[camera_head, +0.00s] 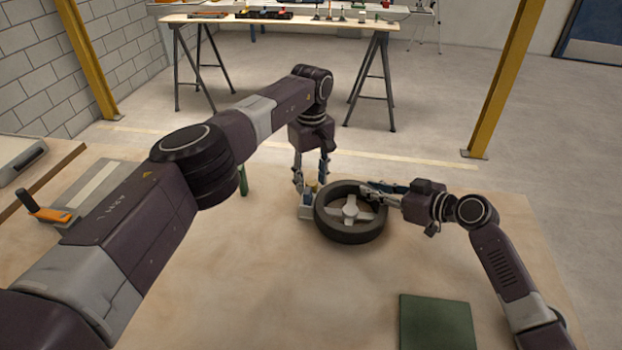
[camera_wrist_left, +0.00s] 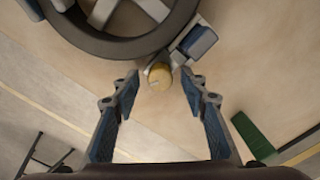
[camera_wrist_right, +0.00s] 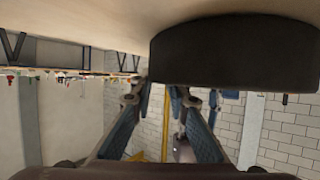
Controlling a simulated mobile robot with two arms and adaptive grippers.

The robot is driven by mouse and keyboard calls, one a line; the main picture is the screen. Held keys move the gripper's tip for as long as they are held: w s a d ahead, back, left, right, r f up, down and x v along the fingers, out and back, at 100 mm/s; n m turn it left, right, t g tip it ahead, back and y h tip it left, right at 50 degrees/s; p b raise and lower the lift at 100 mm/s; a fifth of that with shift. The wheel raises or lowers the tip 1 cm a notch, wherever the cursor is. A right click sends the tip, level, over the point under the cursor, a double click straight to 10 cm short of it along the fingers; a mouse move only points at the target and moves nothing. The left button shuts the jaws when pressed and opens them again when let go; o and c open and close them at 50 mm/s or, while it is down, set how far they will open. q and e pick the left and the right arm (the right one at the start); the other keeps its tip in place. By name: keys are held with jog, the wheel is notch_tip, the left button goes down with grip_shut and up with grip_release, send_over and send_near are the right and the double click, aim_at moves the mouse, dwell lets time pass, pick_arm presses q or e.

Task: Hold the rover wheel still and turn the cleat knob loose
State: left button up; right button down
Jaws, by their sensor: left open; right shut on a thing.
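The rover wheel (camera_head: 352,237) is a dark tyre with a light grey spoked hub, lying on the sandy bed; it also shows in the left wrist view (camera_wrist_left: 135,43). The cleat knob (camera_wrist_left: 160,76) is a small yellow cylinder beside the tyre's outer edge, next to a grey block (camera_wrist_left: 194,42). My left gripper (camera_wrist_left: 158,85) is open, with the knob between its fingertips and gaps on both sides. In the head view my left gripper (camera_head: 311,187) points down by the wheel's left side. My right gripper (camera_head: 370,190) is shut on the wheel's rim at the far right side.
A dark green plate (camera_head: 436,324) lies at the front right of the bed. The sand in front of the wheel is clear.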

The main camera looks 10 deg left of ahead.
aim_at(312, 181)
pick_arm(q)
jog(key=m, duration=0.3)
notch_tip(312, 181, up, 12)
jog(key=d+n+t+y, duration=0.1)
jog(key=d+n+y, duration=0.1)
jog(key=shift+s+r, duration=0.2)
jog(key=shift+s, duration=0.05)
dwell(0.3)
dwell(0.4)
jog(key=shift+s+f+m+t, duration=0.8)
jog(key=shift+s+m+t, duration=0.45)
jog(key=shift+s, duration=0.8)
jog(key=x, duration=1.1)
jog(key=shift+w+d+f, duration=0.15)
jog(key=shift+w+f, duration=0.15)
